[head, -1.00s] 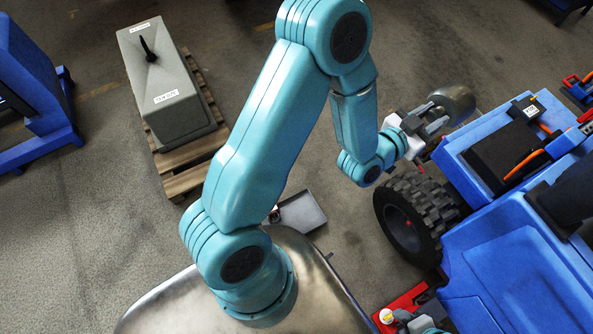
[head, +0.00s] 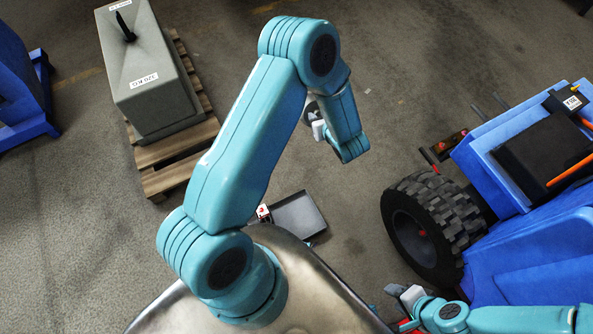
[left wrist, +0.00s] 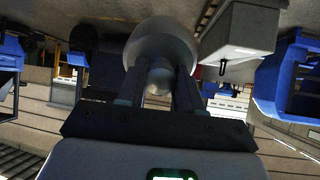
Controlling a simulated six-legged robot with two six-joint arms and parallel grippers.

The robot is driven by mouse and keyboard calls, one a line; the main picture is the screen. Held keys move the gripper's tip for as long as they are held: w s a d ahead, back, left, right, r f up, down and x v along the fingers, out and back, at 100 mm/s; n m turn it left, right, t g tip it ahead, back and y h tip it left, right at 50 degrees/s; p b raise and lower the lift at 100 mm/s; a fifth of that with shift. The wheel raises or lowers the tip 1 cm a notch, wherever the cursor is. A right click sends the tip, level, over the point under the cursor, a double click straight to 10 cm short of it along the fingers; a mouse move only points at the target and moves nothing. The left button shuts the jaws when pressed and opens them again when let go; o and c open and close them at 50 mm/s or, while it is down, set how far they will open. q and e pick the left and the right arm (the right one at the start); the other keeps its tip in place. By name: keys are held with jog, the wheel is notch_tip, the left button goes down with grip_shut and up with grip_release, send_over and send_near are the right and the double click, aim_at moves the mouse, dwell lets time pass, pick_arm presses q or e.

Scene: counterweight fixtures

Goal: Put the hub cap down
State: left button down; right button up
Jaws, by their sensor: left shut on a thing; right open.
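The hub cap (left wrist: 160,42) is a smooth, grey, rounded piece with a small knob facing my left gripper. In the left wrist view my left gripper (left wrist: 160,88) is shut on that knob, one finger on each side. My right gripper (head: 404,294) is open and empty at the lower right, near the black wheel (head: 436,225).
A dark shallow tray (head: 299,216) lies on the floor by my metal body. A grey weight block (head: 152,75) stands on a wooden pallet (head: 178,160) at upper left. The blue vehicle (head: 515,240) fills the right. Floor between pallet and wheel is mostly clear.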

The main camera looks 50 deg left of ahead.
pick_arm(q)
jog(key=s+f+n+g+h+b, duration=0.2)
jog(key=f+n+b, duration=0.2)
jog(key=f, duration=0.4)
jog(key=s+a+f+n+g+h+b, duration=0.1)
jog(key=s+f+n+g+h+b, duration=0.2)
jog(key=f, duration=0.5)
jog(key=s+f+n+g+h+b, duration=0.1)
jog(key=s+f+n+g+b, duration=0.1)
jog(key=f+n+b, duration=0.4)
jog(key=d+f+n+h+b, duration=0.1)
jog(key=f+n+b, duration=0.2)
jog(key=f, duration=0.9)
jog(key=d+f+n+t+h+b, duration=0.1)
jog(key=f+n+b, duration=0.3)
jog(key=f+b, duration=0.5)
jog(key=d+f+n+t+h+b, duration=0.1)
jog(key=f+n+b, duration=0.3)
jog(key=f, duration=1.2)
jog(key=shift+s+d+f+h+b, duration=0.1)
jog(key=shift+s+d+h+b, duration=0.25)
jog(key=shift+b, duration=0.75)
jog(key=shift+a, duration=0.1)
pick_arm(e)
notch_tip(320, 180, down, 33)
jog(key=w+d, duration=0.1)
jog(key=shift+w+d+m+t, duration=0.25)
jog(key=shift+d+m+t, duration=0.05)
jog(key=shift+t, duration=0.1)
